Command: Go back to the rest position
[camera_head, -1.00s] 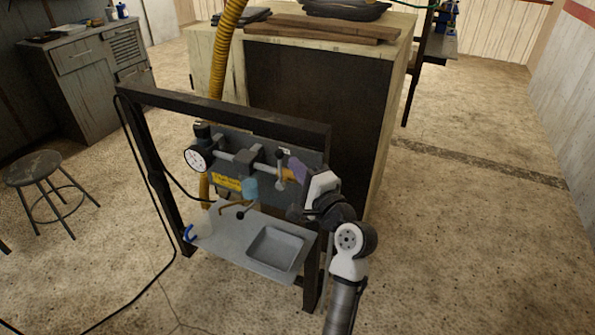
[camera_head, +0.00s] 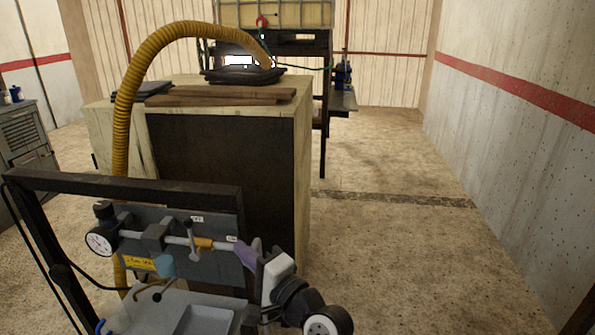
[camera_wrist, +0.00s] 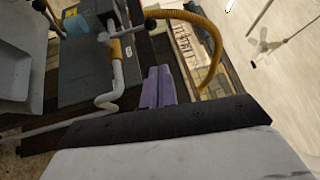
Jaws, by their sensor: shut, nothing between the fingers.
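My gripper (camera_head: 247,247) has purple fingers and a white body. In the head view it is at the right end of the rack's panel, close to the rail. In the wrist view the purple fingers (camera_wrist: 158,88) are closed together with nothing between them. The rack rail (camera_head: 175,237) is a light bar across a grey panel (camera_head: 215,264), with a dial gauge (camera_head: 101,240) at its left end. An orange collar (camera_head: 204,243) and a lever sit on the rail, left of my fingers. I cannot tell whether the fingers touch the panel.
A dark frame (camera_head: 130,187) surrounds the panel. A grey shelf with a tray (camera_head: 203,322) lies below. Behind stands a wooden cabinet (camera_head: 303,170) with a yellow hose (camera_head: 124,110). The floor to the right (camera_head: 400,240) is clear.

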